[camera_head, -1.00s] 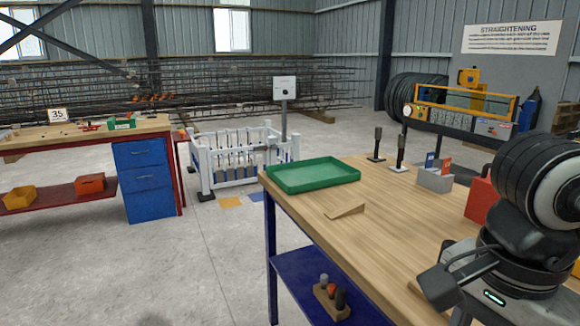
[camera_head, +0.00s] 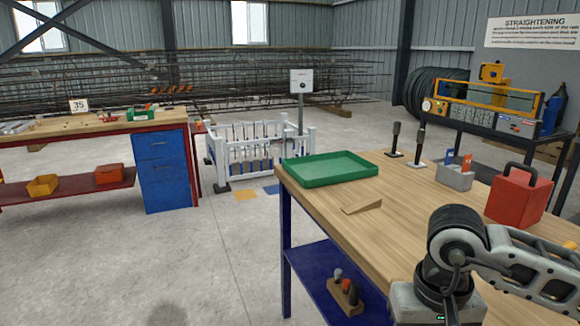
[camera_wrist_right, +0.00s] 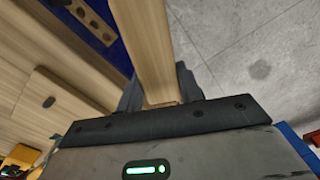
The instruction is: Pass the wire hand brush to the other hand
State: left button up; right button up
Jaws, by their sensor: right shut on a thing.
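In the right wrist view my right gripper (camera_wrist_right: 160,95) is shut on a long pale wooden piece, which looks like the handle of the wire hand brush (camera_wrist_right: 146,45). The handle runs up out of the top of that view, and no bristles show. In the head view my right arm comes in from the right over the workbench's front edge. My left gripper is in neither view.
The wooden workbench (camera_head: 400,225) holds a green tray (camera_head: 330,169), a wooden wedge (camera_head: 361,207), a grey holder (camera_head: 455,177) and a red toolbox (camera_head: 518,196). A tool block (camera_head: 345,297) sits on the blue lower shelf. Floor left of the bench is clear.

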jog(key=shift+w+f+n, duration=0.2)
jog(key=shift+f+n, duration=0.2)
